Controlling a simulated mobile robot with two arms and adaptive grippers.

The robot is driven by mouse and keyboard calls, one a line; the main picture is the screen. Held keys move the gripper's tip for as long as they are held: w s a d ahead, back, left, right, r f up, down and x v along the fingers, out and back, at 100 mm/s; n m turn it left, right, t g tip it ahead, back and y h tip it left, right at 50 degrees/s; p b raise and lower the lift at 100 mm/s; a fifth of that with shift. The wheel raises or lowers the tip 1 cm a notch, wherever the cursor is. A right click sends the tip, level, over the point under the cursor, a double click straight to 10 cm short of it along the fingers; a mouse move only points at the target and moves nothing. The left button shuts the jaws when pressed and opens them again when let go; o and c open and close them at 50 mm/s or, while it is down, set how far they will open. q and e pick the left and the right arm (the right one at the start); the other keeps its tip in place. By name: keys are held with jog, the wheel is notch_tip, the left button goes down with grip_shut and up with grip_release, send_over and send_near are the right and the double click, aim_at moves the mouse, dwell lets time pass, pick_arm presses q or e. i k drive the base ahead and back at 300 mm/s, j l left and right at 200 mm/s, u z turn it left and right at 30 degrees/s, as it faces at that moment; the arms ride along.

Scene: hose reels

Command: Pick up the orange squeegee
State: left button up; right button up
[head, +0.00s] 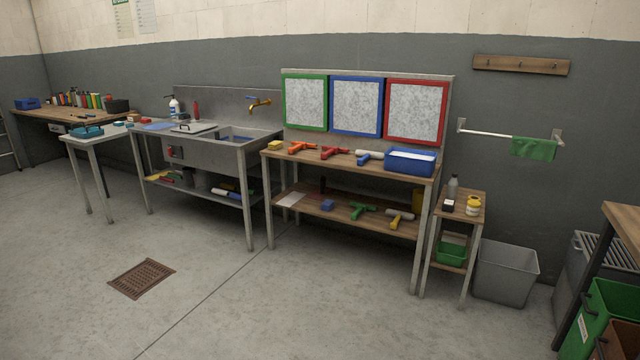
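An orange hand tool (301,148), by its colour the orange squeegee, lies on the wooden top of the middle bench, near its left end. It sits between a yellow sponge-like block (274,145) and a red tool (334,152) of similar shape. A blue and white tool (369,158) lies further right, beside a blue bin (410,161). The orange tool is small in the head view, so its fine shape is hard to tell. Neither of my grippers is in view.
The lower shelf (334,212) holds a green tool (362,211) and a yellow-handled tool (399,217). A steel sink (215,152) stands left of the bench, a small side table (469,205) right. A floor drain (142,278) lies in the open, clear floor in front.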

aim_at(299, 145)
jog(key=i+j+u, duration=0.15)
jog(key=i+u, duration=0.2)
jog(key=i, duration=0.8)
jog(key=i+l+u, duration=0.2)
jog(key=i+u, duration=0.15)
jog(key=i, duration=0.8)
jog(key=i+j, duration=0.1)
jog(key=i, duration=0.5)
jog(key=i+z, duration=0.1)
jog(key=i, duration=0.45)
jog(key=i+j, duration=0.2)
jog(key=i, duration=0.35)
jog(key=i+j+z, duration=0.1)
jog(key=i, duration=0.5)
